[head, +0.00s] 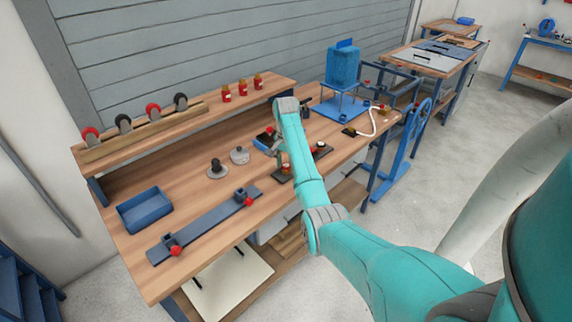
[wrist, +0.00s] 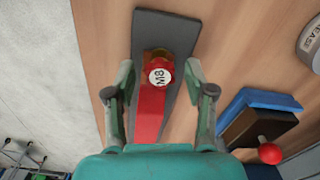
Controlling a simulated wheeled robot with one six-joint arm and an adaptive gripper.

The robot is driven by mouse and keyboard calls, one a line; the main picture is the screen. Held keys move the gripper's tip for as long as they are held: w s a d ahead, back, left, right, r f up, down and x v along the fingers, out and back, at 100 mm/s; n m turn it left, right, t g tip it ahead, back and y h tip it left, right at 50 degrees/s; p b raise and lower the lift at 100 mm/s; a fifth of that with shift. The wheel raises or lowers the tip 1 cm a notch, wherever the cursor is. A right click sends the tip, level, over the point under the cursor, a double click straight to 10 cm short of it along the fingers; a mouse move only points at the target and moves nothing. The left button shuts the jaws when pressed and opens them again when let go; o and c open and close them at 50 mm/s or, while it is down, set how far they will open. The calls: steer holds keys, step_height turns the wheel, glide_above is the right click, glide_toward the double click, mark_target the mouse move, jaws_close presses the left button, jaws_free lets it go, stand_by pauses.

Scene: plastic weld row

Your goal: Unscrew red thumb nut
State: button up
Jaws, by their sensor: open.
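In the wrist view a red thumb nut (wrist: 158,68) with a white cap marked "M8" sits at the far part of a dark grey plate (wrist: 182,32). A red strip (wrist: 149,108) runs along the plate from the nut toward my gripper. My gripper (wrist: 162,82) is open, with one finger on each side of the nut and strip. No contact with the nut shows. In the head view my gripper (head: 277,150) hangs over the middle of the bench, and the dark plate (head: 283,177) is partly hidden behind my arm.
A blue and dark block with a red ball knob (wrist: 269,153) lies right of the gripper, and a grease tin (wrist: 311,44) is at the right edge. A blue tray (head: 145,210) stands at the bench's left.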

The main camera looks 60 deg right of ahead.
steer(key=c, duration=1)
steer(key=n, duration=0.3)
steer(key=shift+n, duration=0.3)
steer(key=n, duration=1.1)
steer(key=shift+s+a, duration=0.1)
